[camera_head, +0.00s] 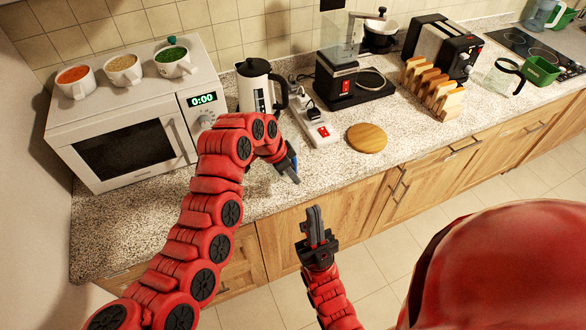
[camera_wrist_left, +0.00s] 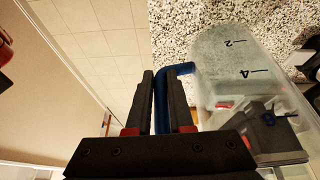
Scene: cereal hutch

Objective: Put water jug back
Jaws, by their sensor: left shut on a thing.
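My left gripper (camera_head: 291,170) is over the counter's front edge, partly hidden by its own arm. In the left wrist view its fingers (camera_wrist_left: 161,98) are shut on the blue handle (camera_wrist_left: 176,70) of a clear jug. The jug (camera_wrist_left: 228,62) is see-through, with dark measuring marks on its side, and shows to the right of the fingers. In the head view the blue handle shows at the gripper, but I cannot make out the jug body. My right gripper (camera_head: 313,214) is lower, in front of the cabinets, with its fingers together and nothing visible between them.
On the counter are a microwave (camera_head: 120,150) with several bowls on top, a kettle (camera_head: 254,88), a power strip (camera_head: 315,125), a coffee grinder (camera_head: 340,80), a round wooden board (camera_head: 367,138), a toast rack (camera_head: 432,88) and a toaster (camera_head: 440,48). A glass pot and green container stand right.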

